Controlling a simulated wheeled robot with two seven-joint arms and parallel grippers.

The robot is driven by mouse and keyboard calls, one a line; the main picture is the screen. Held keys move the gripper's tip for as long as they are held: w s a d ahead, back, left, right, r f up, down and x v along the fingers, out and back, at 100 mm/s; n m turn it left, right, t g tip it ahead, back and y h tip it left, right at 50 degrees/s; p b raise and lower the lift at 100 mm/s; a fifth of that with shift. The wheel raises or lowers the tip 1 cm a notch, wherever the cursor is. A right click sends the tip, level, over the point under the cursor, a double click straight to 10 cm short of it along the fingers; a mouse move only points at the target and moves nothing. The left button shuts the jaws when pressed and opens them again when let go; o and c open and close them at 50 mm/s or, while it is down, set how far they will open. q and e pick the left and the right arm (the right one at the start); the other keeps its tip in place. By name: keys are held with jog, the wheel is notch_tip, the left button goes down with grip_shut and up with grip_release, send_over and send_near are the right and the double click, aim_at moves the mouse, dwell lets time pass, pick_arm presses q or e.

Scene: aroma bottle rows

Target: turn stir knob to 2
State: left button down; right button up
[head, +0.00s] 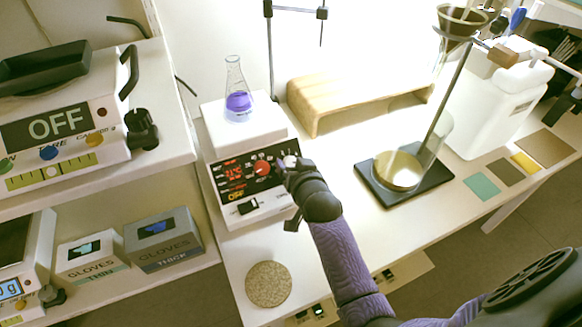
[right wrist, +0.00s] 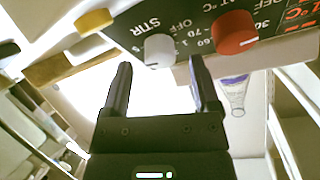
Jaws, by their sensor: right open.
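The stir plate (head: 243,195) stands on the bench with a black panel on its front. Its white stir knob (head: 290,160) sits at the panel's right end, partly hidden by my gripper. In the right wrist view the stir knob (right wrist: 158,50) is beside the word STIR, with the panel upside down. A red knob (head: 262,168) sits to its left. My right gripper (head: 288,172) is open and empty in front of the panel. In the wrist view its fingers (right wrist: 160,72) straddle the stir knob's position, with no clear contact. The knob's exact setting is unclear. My left gripper is not in view.
A flask of purple liquid (head: 238,92) stands on the stir plate. A wooden stand (head: 330,100) is behind to the right, and a dark-based stand (head: 432,185) is farther right. A round cork mat (head: 269,284) lies in front. Shelves (head: 100,190) border the left.

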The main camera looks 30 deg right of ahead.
jog(key=shift+x, duration=0.8)
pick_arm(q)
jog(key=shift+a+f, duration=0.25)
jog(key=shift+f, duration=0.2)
pick_arm(e)
grip_shut()
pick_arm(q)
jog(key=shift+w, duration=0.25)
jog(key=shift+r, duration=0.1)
pick_arm(e)
jog(key=shift+r, duration=0.1)
